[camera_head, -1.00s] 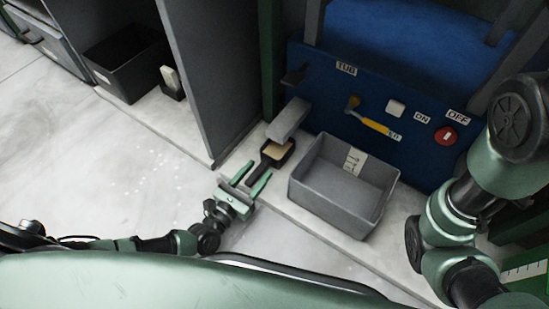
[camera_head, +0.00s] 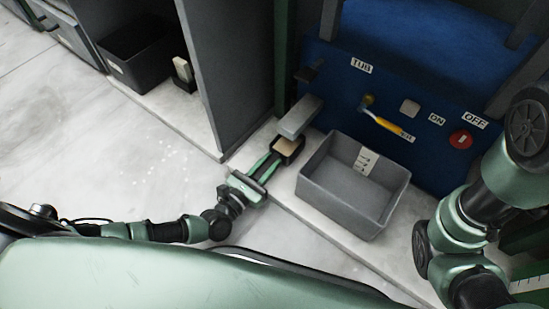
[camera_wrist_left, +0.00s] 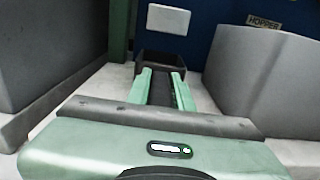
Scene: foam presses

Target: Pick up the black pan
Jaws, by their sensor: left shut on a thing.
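The black pan (camera_head: 290,151) is a small dark scoop-like pan with pale tan stuff in it. It stands on the light ledge below the grey spout (camera_head: 299,117). My left gripper (camera_head: 265,166) is shut on the pan's dark handle. In the left wrist view the green fingers (camera_wrist_left: 160,88) lie on both sides of the handle, and the pan's body (camera_wrist_left: 167,65) is just beyond the fingertips. The pan appears to rest on the ledge. My right arm shows at the right, but its gripper is out of view.
A grey bin (camera_head: 350,189) stands close to the right of the pan. A grey upright panel (camera_head: 238,75) is at the left. The blue machine front (camera_head: 350,95) with a yellow-handled lever (camera_head: 386,123) and a red OFF button (camera_head: 460,140) is behind. The floor at left is clear.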

